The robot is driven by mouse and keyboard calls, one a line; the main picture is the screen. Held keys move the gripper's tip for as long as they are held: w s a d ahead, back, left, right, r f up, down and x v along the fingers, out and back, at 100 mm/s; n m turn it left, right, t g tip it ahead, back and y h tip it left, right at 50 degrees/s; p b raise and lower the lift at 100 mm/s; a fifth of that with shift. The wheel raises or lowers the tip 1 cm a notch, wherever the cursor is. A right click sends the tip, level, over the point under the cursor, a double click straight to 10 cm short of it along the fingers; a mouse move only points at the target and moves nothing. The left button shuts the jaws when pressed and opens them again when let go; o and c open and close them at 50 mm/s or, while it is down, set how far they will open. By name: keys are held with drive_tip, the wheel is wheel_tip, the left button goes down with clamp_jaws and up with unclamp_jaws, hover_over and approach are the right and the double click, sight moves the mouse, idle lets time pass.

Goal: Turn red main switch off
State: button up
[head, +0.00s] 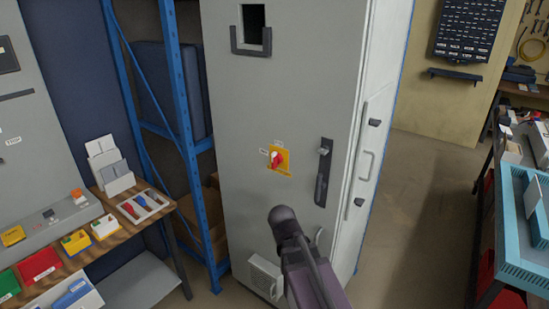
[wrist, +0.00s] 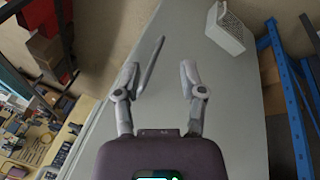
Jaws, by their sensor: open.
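The red main switch (head: 276,159) is a small red rotary knob on a yellow plate (head: 283,153), set on the front of a tall grey cabinet (head: 240,115). Small labels sit around the knob; they are too small to read. My arm shows in the head view below and right of the switch, apart from it. My gripper (wrist: 159,70) is open and empty in the wrist view, with its two fingers spread over the grey cabinet face (wrist: 225,115). The switch does not show in the wrist view.
A dark door handle (head: 322,175) stands right of the switch. A vented box (head: 265,278) juts from the cabinet's lower front and also shows in the wrist view (wrist: 229,28). A blue rack (head: 182,110) and a wooden bench (head: 135,225) stand left. Floor (head: 420,185) is clear at right.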

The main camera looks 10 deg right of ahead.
drive_tip(key=w+r+m+t+h, duration=0.2)
drive_tip(key=w+r+h, duration=0.2)
drive_tip(key=w, duration=0.2)
drive_tip(key=m+t+h+p, duration=0.1)
drive_tip(key=m+t+h, duration=0.4)
drive_tip(key=t, duration=0.4)
approach(272, 158)
drive_tip(key=v, duration=0.3)
drive_tip(key=shift+f, duration=0.2)
drive_tip(key=shift+w+d, duration=0.15)
drive_tip(key=shift+d, duration=0.05)
drive_tip(key=x, duration=1.3)
drive_tip(key=shift+w+d+r, duration=0.15)
drive_tip(key=shift+d+r, duration=0.05)
drive_tip(key=shift+d, duration=0.05)
clamp_jaws()
